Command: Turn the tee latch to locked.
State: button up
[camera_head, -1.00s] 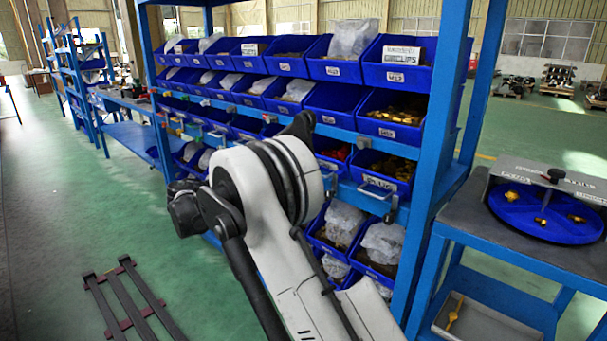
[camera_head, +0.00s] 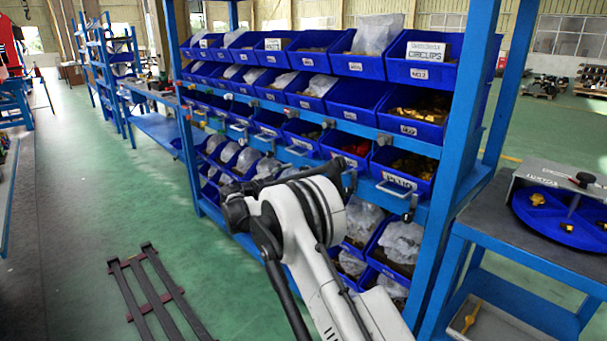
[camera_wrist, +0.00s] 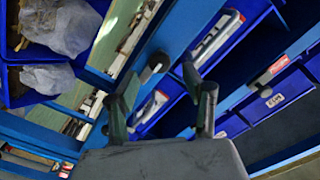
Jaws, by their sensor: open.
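In the wrist view a small dark-grey fitting (camera_wrist: 155,67), which may be the tee latch, stands on a blue shelf rail just beyond my fingertips. Its handle direction is too unclear to tell whether it is locked. My gripper (camera_wrist: 160,84) is open, with one dark finger on each side and nothing visible between them. The fitting appears ahead of the gap between the fingers, seemingly apart from them. In the head view my arm reaches to the shelf rack, and its links hide the gripper and that part of the rail.
The blue rack holds rows of blue bins (camera_head: 405,177) with bagged and loose parts. Another grey fitting (camera_head: 411,207) hangs on the rack's lower right rail. A workbench (camera_head: 530,238) with a blue round tray (camera_head: 562,215) stands right. A dark slatted frame (camera_head: 150,290) lies on open green floor.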

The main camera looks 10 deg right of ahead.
aim_at(302, 171)
jog(key=shift+b+x, duration=0.45)
jog(key=shift+x, duration=2.6)
grip_shut()
